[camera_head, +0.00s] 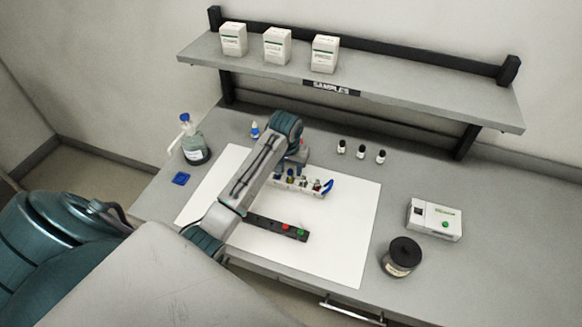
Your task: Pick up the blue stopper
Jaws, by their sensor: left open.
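A black strip (262,222) on the white mat holds a red stopper (285,226) and a green stopper (302,232). No blue stopper shows clearly on it; my left forearm covers the strip's left end. A white rack (309,192) behind the strip holds several small vials, with a blue curved piece (328,187) at its right end. My left gripper (300,159) is open above the rack's back left part, pointing down and partly hidden by my wrist. I cannot tell whether it touches anything. My right gripper is out of view.
A wash bottle (195,148), a blue square (181,179) and a small blue-capped bottle (255,131) stand left. Several black-capped vials (360,152) are behind. A white device (434,220) and dark jar (401,257) stand right. A shelf (420,95) overhangs the back. The mat's front right (345,255) is clear.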

